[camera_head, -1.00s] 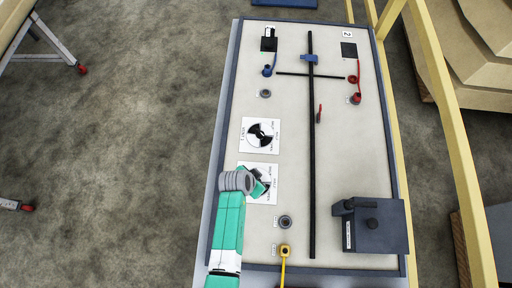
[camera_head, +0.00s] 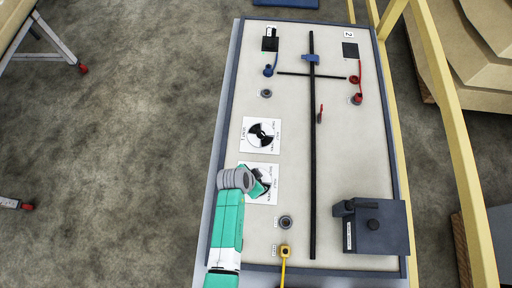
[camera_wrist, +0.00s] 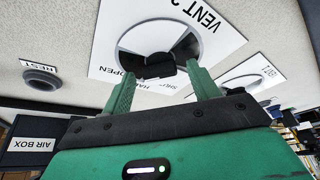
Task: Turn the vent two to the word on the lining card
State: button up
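The vent two card (camera_wrist: 215,25) is white, with a round black-and-grey dial (camera_wrist: 160,40) and a black handle (camera_wrist: 156,68). Its words VENT 2 and OPEN are readable in the wrist view; the other words are partly hidden. In the head view the vent two card (camera_head: 270,197) is partly covered by my gripper (camera_head: 260,188). My gripper's green fingers (camera_wrist: 160,80) stand well apart, one on each side of the black handle; firm contact cannot be seen. No lining card with a readable word can be picked out.
The vent one card (camera_head: 246,146) lies just above in the head view. A grey rest ring (camera_wrist: 41,78) and a box marked AIR BOX (camera_wrist: 31,144) show at the wrist view's left. A dark box (camera_head: 381,237) stands lower right. A black bar (camera_head: 312,150) runs down the panel.

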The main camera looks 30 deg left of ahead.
jog(key=p+v, duration=0.1)
jog(key=v, duration=0.6)
jog(key=shift+s+r, duration=0.15)
jog(key=shift+r, duration=0.2)
